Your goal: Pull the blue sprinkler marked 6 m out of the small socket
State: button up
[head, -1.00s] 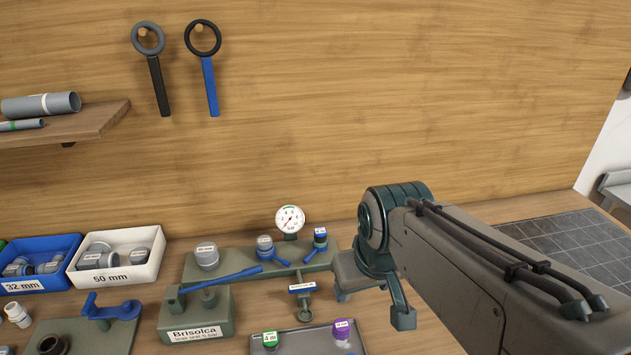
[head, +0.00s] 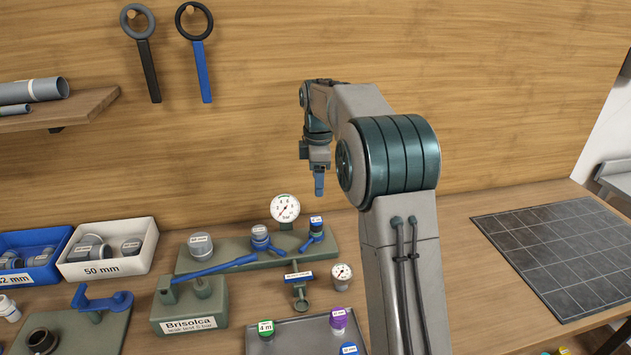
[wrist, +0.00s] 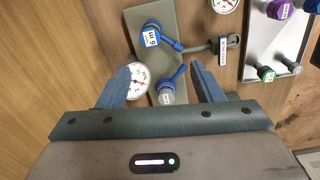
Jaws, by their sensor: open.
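The blue sprinkler marked 6 m (head: 316,228) stands upright at the right end of the green manifold (head: 213,267), its blue lever beside it. In the wrist view the sprinkler (wrist: 151,31) shows its white 6 m label, beyond my fingertips. The socket under it is mostly hidden by the sprinkler. My gripper (head: 319,186) hangs fingers down above that end of the manifold, clear of the sprinkler. In the wrist view my gripper (wrist: 160,76) is open and empty, its two blue fingers wide apart.
A pressure gauge (head: 285,208) and a grey-topped blue valve fitting (head: 260,238) stand close left of the sprinkler. A small gauge (head: 341,277) and a tray (head: 290,333) of coloured sprinklers lie in front. The wooden wall is behind; bench to the right is partly clear.

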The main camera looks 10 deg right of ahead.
aim_at(316, 219)
jog(key=shift+n, duration=0.7)
jog(key=f, duration=0.5)
jog(key=w+f+p, duration=0.1)
jog(key=f, duration=0.4)
jog(key=w+f, duration=0.1)
jog(key=f, duration=0.5)
jog(key=shift+w+p, duration=0.15)
jog(key=shift+p, duration=0.2)
jog(key=c, duration=1.2)
jog(key=shift+o, duration=0.2)
jog(key=shift+r, duration=0.1)
jog(key=shift+r, duration=0.2)
jog(key=shift+r+p, duration=0.55)
jog(key=shift+r, duration=0.2)
jog(key=shift+r, duration=0.1)
